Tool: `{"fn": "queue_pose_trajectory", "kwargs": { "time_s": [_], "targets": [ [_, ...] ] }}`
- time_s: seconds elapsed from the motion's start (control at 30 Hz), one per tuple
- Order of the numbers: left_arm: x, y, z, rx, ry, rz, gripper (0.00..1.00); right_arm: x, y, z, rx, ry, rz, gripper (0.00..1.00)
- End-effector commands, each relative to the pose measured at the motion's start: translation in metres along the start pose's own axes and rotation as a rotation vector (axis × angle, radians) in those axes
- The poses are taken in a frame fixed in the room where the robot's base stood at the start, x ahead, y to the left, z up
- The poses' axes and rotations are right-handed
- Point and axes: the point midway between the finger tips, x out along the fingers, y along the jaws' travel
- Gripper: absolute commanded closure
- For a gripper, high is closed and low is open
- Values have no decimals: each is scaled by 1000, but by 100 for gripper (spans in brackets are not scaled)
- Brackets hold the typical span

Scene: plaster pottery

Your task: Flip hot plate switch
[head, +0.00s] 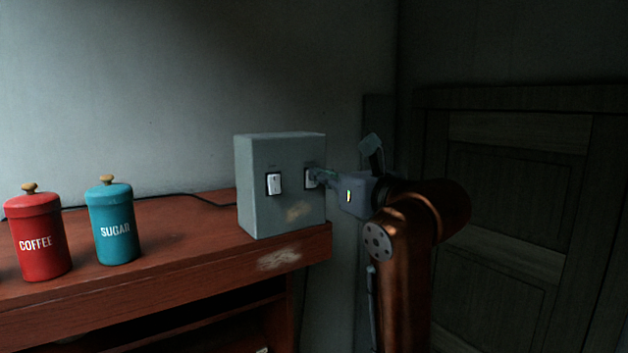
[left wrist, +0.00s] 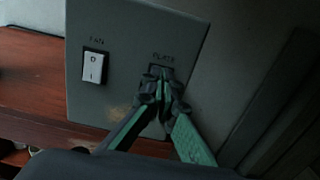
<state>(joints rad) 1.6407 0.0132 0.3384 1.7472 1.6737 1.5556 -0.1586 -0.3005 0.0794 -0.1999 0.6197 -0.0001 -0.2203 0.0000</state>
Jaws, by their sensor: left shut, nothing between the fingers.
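A grey switch box (head: 262,213) stands on the right end of the red-brown wooden counter (head: 180,244). Its left rocker switch (head: 274,184) is white; in the left wrist view this switch (left wrist: 93,68) sits under a label that reads FAN. The right switch (head: 308,177) sits under a label that seems to read PLATE, and my fingers mostly cover it in the left wrist view. My left gripper (head: 318,178) is shut and empty, with its fingertips (left wrist: 164,88) at the right switch. I cannot tell if they touch it or which way it is set. My right gripper is not in view.
A red COFFEE canister (head: 38,241) and a blue SUGAR canister (head: 112,228) stand on the counter to the left. A dark cable (head: 190,198) runs along the wall behind. A dark panelled door (head: 510,205) is on the right. The counter between canisters and box is clear.

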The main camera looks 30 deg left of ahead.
Motion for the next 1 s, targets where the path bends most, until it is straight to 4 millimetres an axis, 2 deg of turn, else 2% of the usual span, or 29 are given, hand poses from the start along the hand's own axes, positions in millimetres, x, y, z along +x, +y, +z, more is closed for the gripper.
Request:
{"fn": "queue_pose_trajectory", "kwargs": {
  "time_s": [0.37, 1.0],
  "targets": [
    [0, 0, 0, 0, 0, 0, 100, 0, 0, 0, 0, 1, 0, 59],
    [-49, 0, 0, 0, 0, -1, 100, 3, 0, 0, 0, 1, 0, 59]
  ]
}}
